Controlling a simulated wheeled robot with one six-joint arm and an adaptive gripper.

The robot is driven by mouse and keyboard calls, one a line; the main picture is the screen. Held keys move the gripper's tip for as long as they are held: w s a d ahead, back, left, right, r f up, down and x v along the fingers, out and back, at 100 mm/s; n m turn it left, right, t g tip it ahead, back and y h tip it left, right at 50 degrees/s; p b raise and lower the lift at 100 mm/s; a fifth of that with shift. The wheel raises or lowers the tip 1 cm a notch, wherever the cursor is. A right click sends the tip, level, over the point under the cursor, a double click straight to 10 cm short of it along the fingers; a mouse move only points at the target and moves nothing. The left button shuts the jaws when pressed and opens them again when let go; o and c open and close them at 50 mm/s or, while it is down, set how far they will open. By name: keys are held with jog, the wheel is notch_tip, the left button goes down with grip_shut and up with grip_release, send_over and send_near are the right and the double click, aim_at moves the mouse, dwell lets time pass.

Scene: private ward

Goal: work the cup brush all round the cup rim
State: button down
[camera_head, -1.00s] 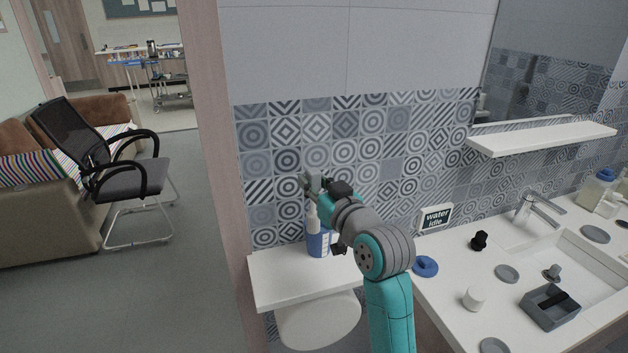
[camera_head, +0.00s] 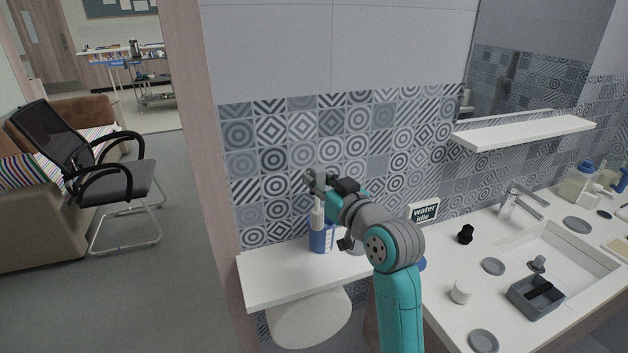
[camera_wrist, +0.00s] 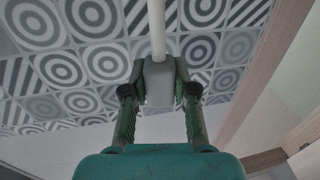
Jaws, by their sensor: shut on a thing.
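My gripper (camera_head: 318,183) is raised in front of the tiled wall, above the white ledge at the left of the counter. In the wrist view, my gripper (camera_wrist: 160,88) is shut on a grey block-like handle (camera_wrist: 158,82). A pale straight rod (camera_wrist: 157,30) runs from it out of the top of the picture. This looks like the cup brush; its bristle end is not in view. A small white cylinder (camera_head: 461,291) stands on the counter, well to the right of my gripper. I cannot tell whether it is the cup, and no cup rim shows clearly.
The counter holds a grey tray (camera_head: 535,297), a black knob (camera_head: 466,234), grey discs (camera_head: 484,341), a sink and a tap (camera_head: 512,200).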

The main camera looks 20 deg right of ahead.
aim_at(331, 158)
jog(key=shift+w+d, duration=0.45)
jog(key=shift+d, duration=0.5)
jog(key=shift+w+d, duration=0.4)
jog(key=shift+d, duration=0.6)
jog(key=shift+w+d, duration=0.45)
jog(key=shift+d, duration=0.5)
jog(key=shift+w+d, duration=0.3)
jog(key=shift+w, duration=0.45)
jog(key=shift+w+d, duration=0.3)
jog(key=shift+w, duration=0.4)
jog(key=shift+r, duration=3.05)
jog(key=shift+s, duration=0.15)
